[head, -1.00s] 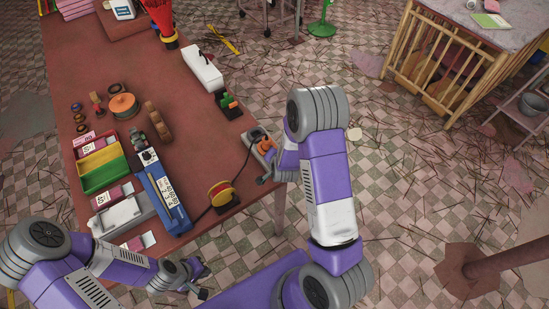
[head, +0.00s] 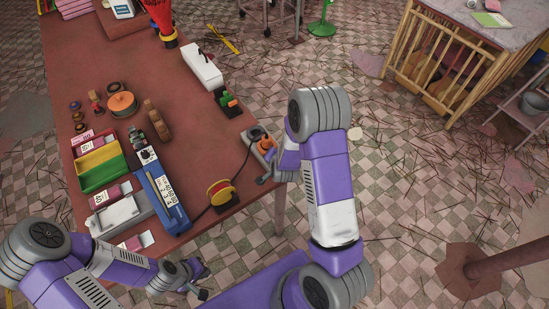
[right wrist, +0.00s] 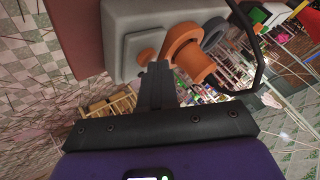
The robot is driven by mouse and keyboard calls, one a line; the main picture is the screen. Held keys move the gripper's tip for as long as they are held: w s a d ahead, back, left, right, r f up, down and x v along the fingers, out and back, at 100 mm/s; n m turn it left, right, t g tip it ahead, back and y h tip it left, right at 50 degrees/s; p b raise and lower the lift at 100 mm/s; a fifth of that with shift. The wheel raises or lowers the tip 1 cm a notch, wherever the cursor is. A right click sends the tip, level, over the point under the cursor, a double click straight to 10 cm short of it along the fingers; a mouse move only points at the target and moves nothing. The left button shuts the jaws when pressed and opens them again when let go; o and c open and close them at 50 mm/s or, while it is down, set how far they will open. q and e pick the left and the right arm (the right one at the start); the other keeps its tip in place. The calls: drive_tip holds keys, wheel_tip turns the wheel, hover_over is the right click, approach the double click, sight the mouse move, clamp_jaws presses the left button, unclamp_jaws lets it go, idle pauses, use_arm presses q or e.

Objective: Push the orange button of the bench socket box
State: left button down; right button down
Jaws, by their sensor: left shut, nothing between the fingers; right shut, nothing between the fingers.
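The grey bench socket box (head: 256,141) sits at the right edge of the red-brown table; it also fills the upper middle of the right wrist view (right wrist: 135,30). There, a small orange button (right wrist: 146,56) shows on its face, beside a larger orange plug (right wrist: 188,50). My right gripper (right wrist: 157,70) is shut and empty, its tips close to the button; I cannot tell whether they touch it. In the head view my right gripper is mostly hidden by its arm. My left gripper (head: 198,281) is shut and empty off the table's front edge.
A black cable (head: 232,178) runs across the table near the box, and a yellow-red spool (head: 220,192) stands by the front edge. A green-orange item (head: 227,102) and a white box (head: 202,66) stand farther back.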

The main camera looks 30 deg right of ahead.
drive_tip(key=shift+r, duration=0.1)
idle(0.3)
drive_tip(key=shift+r, duration=0.3)
drive_tip(key=shift+r, duration=0.1)
wheel_tip(320, 180, up, 6)
drive_tip(key=p, duration=0.4)
drive_tip(key=shift+p, duration=0.3)
